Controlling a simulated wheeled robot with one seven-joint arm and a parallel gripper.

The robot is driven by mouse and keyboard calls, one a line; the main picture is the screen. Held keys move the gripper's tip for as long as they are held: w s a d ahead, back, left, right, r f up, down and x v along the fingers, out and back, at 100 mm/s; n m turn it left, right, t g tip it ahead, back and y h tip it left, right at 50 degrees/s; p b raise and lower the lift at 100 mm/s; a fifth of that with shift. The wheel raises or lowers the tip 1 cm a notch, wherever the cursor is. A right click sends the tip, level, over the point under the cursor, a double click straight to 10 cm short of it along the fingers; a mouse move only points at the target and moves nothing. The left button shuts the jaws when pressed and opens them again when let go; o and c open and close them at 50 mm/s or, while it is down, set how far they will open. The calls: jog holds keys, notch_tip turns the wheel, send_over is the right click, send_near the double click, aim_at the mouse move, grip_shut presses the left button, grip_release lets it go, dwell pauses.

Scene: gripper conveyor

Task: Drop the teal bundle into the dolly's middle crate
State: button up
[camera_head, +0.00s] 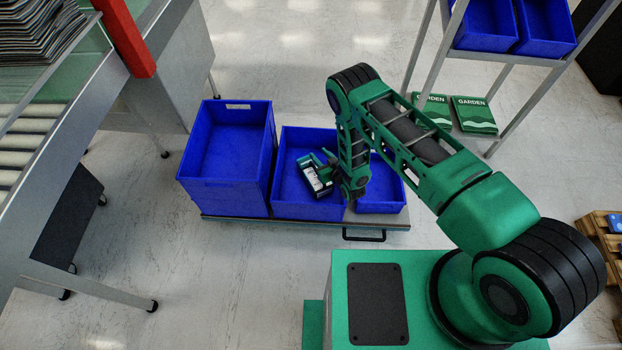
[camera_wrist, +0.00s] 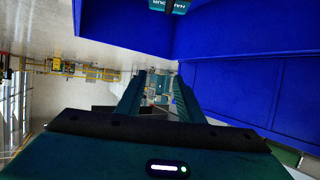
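The dolly (camera_head: 222,219) carries blue crates side by side, and its middle crate (camera_head: 295,207) stands between a taller left crate and a lower right one. My gripper (camera_head: 318,174) is over the middle crate, lying roughly level. In the wrist view its two fingers (camera_wrist: 158,95) are apart, with background showing between them. A teal bundle with lettering (camera_wrist: 166,5) shows at the top edge of the wrist view, against blue crate walls and clear of the fingertips. In the head view pale surfaces show at my gripper; I cannot separate the bundle from the gripper there.
The tall left crate (camera_head: 228,198) rises close beside my gripper. The right crate (camera_head: 385,208) is partly behind my arm. A conveyor (camera_head: 60,130) stands at the left, and a rack with blue bins (camera_head: 485,28) at the upper right. Open floor lies in front of the dolly.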

jog(key=v, duration=0.6)
jog(key=shift+s+d, duration=0.15)
jog(key=shift+s, duration=0.1)
jog(key=shift+r, duration=0.15)
